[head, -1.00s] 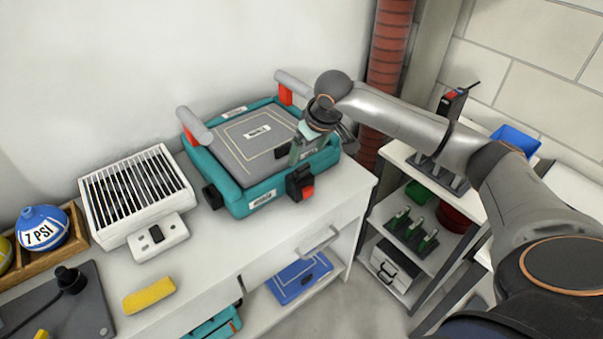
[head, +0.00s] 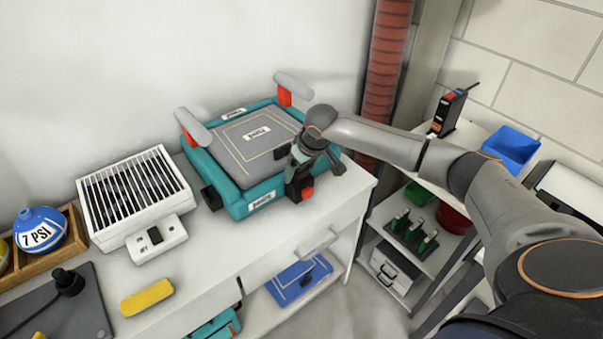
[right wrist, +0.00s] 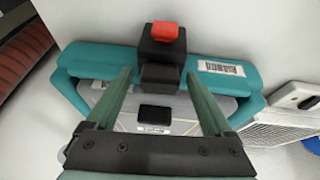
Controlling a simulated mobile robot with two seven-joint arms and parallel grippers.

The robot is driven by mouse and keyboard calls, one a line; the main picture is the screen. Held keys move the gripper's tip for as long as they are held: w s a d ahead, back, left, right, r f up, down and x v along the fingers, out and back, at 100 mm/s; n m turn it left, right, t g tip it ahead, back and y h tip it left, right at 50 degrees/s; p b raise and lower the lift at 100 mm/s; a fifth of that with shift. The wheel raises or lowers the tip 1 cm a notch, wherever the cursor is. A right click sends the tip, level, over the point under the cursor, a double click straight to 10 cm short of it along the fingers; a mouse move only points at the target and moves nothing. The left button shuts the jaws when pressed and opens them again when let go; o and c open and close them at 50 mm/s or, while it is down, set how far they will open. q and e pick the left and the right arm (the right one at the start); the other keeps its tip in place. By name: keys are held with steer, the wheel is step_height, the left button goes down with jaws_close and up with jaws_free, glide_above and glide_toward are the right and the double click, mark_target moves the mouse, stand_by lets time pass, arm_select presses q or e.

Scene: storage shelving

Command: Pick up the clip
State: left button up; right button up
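The clip (head: 306,190) is a black block with a red piece, on the front right side of a teal case (head: 262,196) with a grey lid. In the right wrist view, the clip (right wrist: 161,60) is upright with its red tip at the top. My right gripper (head: 298,172) is just above and behind the clip in the head view. In the wrist view, the right gripper's (right wrist: 158,78) two green fingers are apart, one on each side of the clip's lower black part. I see no contact with the clip. My left gripper is not in view.
A second black clip (head: 212,197) is on the case's left corner. Grey handles (head: 293,85) rise at the back. A white slatted box (head: 134,192) and a yellow block (head: 147,297) lie to the left on the white bench. Shelving (head: 420,262) stands right of the bench.

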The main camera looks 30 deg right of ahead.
jaws_close()
stand_by(0.5)
steer(key=shift+r, duration=0.1)
